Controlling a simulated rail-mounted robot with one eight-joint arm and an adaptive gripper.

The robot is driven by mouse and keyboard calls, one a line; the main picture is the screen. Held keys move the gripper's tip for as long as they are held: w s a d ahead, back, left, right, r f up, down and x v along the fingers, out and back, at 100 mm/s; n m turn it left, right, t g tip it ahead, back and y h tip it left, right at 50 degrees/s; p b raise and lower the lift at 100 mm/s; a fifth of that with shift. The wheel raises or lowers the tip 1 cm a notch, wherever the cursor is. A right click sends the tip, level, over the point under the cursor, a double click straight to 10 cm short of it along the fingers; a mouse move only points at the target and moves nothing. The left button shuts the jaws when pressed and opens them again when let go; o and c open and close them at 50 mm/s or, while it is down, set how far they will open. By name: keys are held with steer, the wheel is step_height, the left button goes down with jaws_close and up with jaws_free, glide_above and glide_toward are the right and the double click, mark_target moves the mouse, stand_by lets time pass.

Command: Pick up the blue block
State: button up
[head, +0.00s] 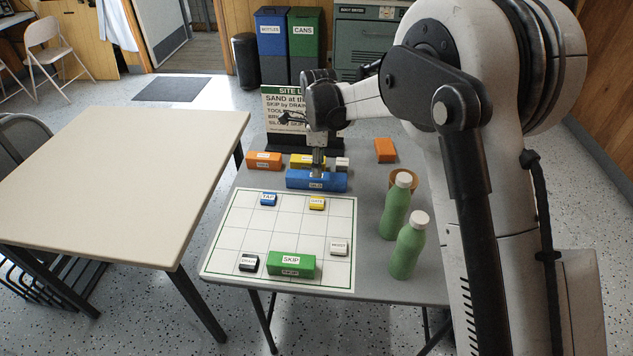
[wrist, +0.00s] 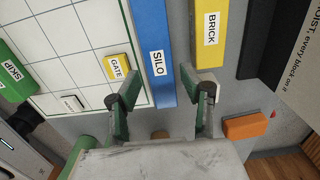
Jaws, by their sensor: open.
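The long blue block (head: 302,180), labelled SILO, lies on the grey table just behind the white grid board. In the wrist view the blue block (wrist: 152,35) extends from the top edge to between my fingers. My gripper (head: 318,168) points down at the blue block, over its middle to right part. In the wrist view my gripper (wrist: 168,90) is open and empty, with one finger left of the blue block and the other near the yellow block's end. I cannot tell the fingertips' height above the block. A small blue block (head: 268,199), labelled TAP, sits on the grid.
The yellow BRICK block (wrist: 209,30) lies close behind the blue block. Orange blocks (head: 264,160) (head: 385,150) lie to either side. The grid board (head: 232,235) holds a green SKIP block (head: 291,262) and small blocks. Two green bottles (head: 408,250) (head: 395,210) stand at right; a sign (head: 285,105) stands behind.

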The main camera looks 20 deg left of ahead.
mark_target(317, 181)
steer(key=f, duration=0.5)
steer(key=shift+s+a+f+b, duration=0.1)
steer(key=shift+a+b, duration=0.15)
steer(key=shift+b, duration=0.1)
jaws_close()
